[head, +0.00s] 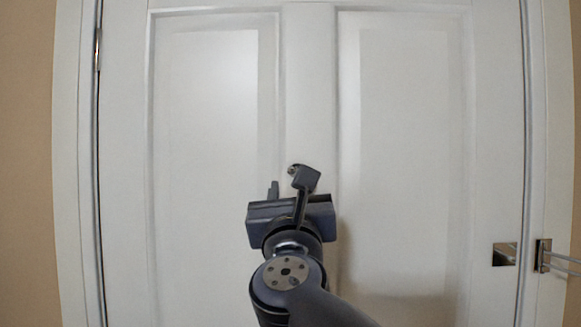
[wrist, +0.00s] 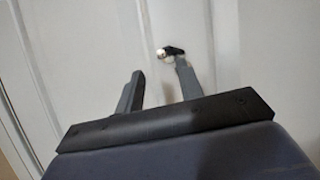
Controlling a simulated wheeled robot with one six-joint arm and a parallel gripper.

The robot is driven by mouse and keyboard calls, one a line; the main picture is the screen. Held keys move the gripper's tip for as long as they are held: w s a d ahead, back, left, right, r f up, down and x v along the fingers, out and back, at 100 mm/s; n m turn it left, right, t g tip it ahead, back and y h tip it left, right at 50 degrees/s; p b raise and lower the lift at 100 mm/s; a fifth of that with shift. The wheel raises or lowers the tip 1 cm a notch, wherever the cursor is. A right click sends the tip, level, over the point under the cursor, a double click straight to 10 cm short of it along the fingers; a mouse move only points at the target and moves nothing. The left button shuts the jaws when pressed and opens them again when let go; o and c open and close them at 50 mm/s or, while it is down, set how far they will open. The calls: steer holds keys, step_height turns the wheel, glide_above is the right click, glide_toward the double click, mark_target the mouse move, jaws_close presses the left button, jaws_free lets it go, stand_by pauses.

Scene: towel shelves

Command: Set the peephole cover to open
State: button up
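The peephole (head: 292,170) is a small metallic fitting on the middle upright of the white door (head: 400,150). In the wrist view it shows as a bright round spot (wrist: 162,55), with a small dark piece (wrist: 174,50) at its right that looks like its cover. My gripper (head: 290,183) is just below and in front of the peephole, its fingers apart with nothing between them. In the wrist view my gripper (wrist: 159,68) has its right fingertip overlapping the dark piece's lower edge; I cannot tell whether they touch. The cover's exact position is partly hidden.
A metal latch plate (head: 505,254) sits low on the door's right side, with a bracket and bar (head: 545,256) on the frame beside it. A hinge (head: 98,50) is at the upper left. The door face around my gripper is clear.

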mark_target(291, 168)
steer(key=p+x, duration=0.1)
steer(key=x, duration=0.5)
steer(key=shift+w+r, duration=0.1)
steer(key=shift+c, duration=0.2)
jaws_close()
